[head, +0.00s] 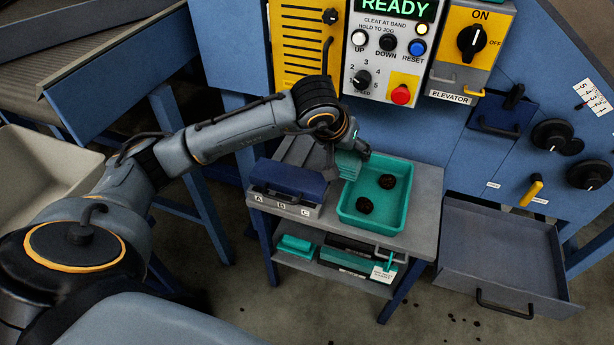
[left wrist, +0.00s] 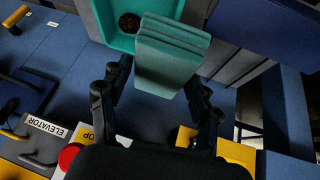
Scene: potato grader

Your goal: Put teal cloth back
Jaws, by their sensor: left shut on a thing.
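The teal cloth (left wrist: 168,60) is a folded stack of layers between the fingers of my left gripper (left wrist: 155,90), which is shut on it. In the head view the cloth (head: 348,164) hangs from my left gripper (head: 345,148) at the back left of the teal tray (head: 400,212). It is in front of or over the tray's edge; whether it touches the tray I cannot tell. The tray stands on the small cart (head: 425,190) and holds two dark round lumps (head: 387,181). My right gripper is not in view.
A blue box (head: 290,178) with A, B, C labels sits left of the tray. The lower shelf holds a teal item (head: 295,245) and dark boxes. A control panel (head: 385,50) rises behind. An open grey drawer (head: 500,250) lies right of the cart.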

